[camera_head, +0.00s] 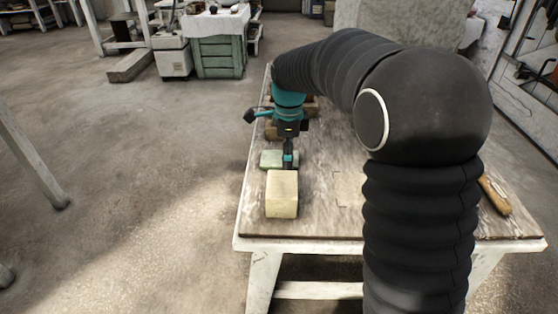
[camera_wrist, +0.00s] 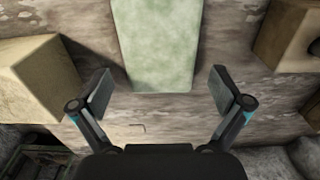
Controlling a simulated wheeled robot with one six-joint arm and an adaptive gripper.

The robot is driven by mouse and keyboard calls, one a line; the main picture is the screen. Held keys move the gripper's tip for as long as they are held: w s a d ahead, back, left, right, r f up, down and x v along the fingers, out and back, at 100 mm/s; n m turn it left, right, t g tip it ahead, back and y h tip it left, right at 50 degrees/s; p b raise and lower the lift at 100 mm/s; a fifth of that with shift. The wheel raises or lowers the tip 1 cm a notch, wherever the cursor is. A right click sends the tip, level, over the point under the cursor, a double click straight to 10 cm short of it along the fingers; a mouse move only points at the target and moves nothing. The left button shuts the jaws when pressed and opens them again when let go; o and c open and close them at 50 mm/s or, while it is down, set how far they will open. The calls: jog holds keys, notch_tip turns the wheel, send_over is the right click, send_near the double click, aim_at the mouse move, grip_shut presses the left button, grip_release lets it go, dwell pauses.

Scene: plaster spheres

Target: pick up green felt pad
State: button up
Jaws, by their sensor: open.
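The green felt pad is a pale green block-like piece. In the head view the pad (camera_head: 270,159) lies on the table behind a cream block, partly hidden by my gripper. In the wrist view the pad (camera_wrist: 156,45) runs from the top edge to between and just beyond my fingertips. My gripper (camera_wrist: 160,92) is open, with one finger on each side of the pad's near end and a gap on both sides. It also shows in the head view (camera_head: 289,160), low over the table at the pad. Nothing is between the fingers' pads in their grip.
A cream block (camera_head: 282,193) stands close in front of the pad. In the wrist view a tan block (camera_wrist: 38,78) is at left and another block (camera_wrist: 288,35) at upper right. A wooden-handled tool (camera_head: 495,195) lies at the table's right. The table's (camera_head: 322,215) left edge is near.

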jog(key=c, duration=1)
